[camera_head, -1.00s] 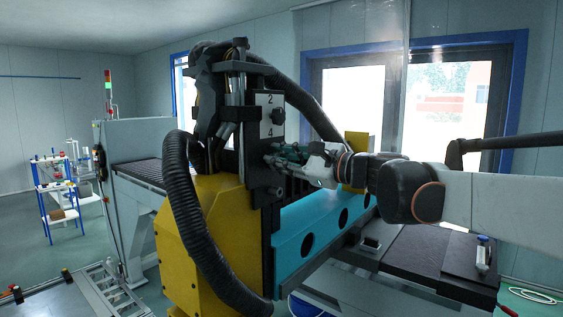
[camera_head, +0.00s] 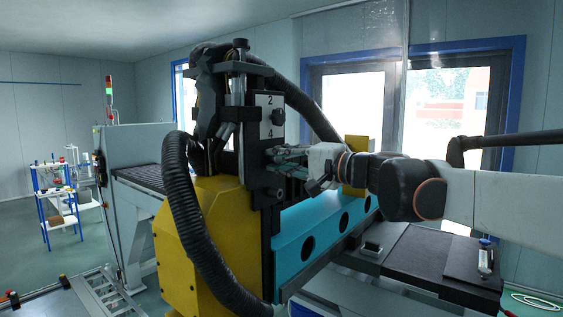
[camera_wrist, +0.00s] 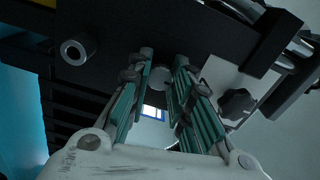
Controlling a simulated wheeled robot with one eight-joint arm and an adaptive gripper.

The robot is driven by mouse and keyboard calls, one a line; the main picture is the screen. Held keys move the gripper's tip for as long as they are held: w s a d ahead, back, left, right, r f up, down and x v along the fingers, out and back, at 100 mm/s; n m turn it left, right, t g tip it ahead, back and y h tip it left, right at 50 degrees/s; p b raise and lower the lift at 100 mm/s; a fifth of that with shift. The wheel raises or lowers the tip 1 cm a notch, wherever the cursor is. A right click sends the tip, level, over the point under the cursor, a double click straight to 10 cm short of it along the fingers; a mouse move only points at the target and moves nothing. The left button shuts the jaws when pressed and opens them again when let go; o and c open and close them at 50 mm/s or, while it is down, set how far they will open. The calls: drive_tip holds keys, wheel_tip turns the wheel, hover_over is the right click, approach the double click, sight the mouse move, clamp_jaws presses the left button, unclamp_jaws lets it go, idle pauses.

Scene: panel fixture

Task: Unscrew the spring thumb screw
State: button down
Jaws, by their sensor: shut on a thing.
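My gripper (camera_head: 272,158) reaches in from the right to the black upright plate (camera_head: 264,178) of the machine. In the wrist view its two green-padded fingers (camera_wrist: 163,64) stand on either side of a small pale round knob, which looks like the spring thumb screw (camera_wrist: 159,79). The gripper is shut on it. In the head view the fingers hide the screw. How far its thread is out of the plate cannot be seen.
A dark star knob (camera_head: 278,117) sits above my gripper, beside a plate marked 2 and 4. A round cylindrical post (camera_wrist: 75,51) stands out of the plate near the fingers. A turquoise beam (camera_head: 325,232) runs below my arm. A black hose (camera_head: 186,220) hangs left.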

drive_tip(key=n, duration=0.5)
drive_tip(key=shift+f+n+b, duration=0.1)
drive_tip(key=shift+n+b, duration=0.2)
drive_tip(key=n, duration=1)
drive_tip(key=shift+f+n+b, duration=0.1)
drive_tip(key=shift+n+b, duration=0.25)
drive_tip(key=shift+n, duration=0.05)
drive_tip(key=n, duration=0.5)
drive_tip(key=shift+n, duration=0.3)
drive_tip(key=c, duration=1.4)
unclamp_jaws()
drive_tip(key=shift+d, duration=0.1)
